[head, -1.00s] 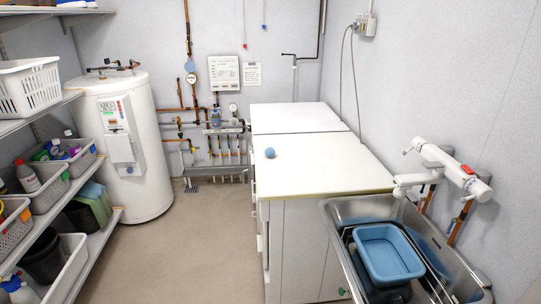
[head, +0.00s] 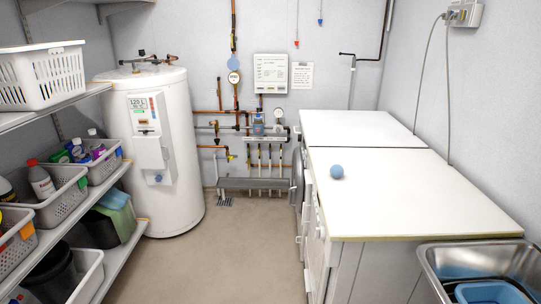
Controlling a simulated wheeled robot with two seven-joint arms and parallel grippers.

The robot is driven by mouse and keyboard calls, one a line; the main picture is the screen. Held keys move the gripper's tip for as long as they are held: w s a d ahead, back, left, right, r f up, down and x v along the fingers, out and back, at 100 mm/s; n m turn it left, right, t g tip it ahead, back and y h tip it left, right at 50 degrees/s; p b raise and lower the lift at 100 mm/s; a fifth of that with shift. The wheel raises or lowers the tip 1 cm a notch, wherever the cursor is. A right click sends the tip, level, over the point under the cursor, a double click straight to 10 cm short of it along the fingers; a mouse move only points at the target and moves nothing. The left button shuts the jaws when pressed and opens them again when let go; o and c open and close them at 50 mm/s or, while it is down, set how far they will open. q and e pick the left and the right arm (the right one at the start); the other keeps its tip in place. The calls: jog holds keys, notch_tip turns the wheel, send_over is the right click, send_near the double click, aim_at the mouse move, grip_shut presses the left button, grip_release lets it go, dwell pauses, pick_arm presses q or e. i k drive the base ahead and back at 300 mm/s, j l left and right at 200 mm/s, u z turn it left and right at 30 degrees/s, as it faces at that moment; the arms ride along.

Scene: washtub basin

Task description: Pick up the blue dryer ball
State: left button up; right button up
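The blue dryer ball (head: 337,171) is small and round. It rests on the white worktop (head: 418,192), close to the worktop's left edge and near the seam with the white top behind it. Neither of my grippers shows in the head view. Nothing touches the ball apart from the surface under it.
A steel basin (head: 432,262) with a blue tub (head: 490,293) stands at the lower right. Shelves with a white basket (head: 42,78) and several grey baskets line the left. A white water heater (head: 160,200) stands at the back left. The floor (head: 235,255) between is clear.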

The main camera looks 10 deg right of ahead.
aim_at(336, 171)
jog(key=i+j, duration=0.1)
jog(key=i, duration=0.35)
jog(key=i+j, duration=0.1)
jog(key=i, duration=0.4)
jog(key=i+j+z, duration=0.1)
jog(key=i, duration=0.35)
jog(key=i+j+z, duration=0.15)
jog(key=i+z, duration=0.2)
jog(key=z, duration=0.15)
jog(key=i+j+z, duration=0.25)
jog(key=z, duration=0.2)
jog(key=i+j+z, duration=0.3)
jog(key=z, duration=0.2)
jog(key=i+j+z, duration=0.15)
jog(key=j+z, duration=0.3)
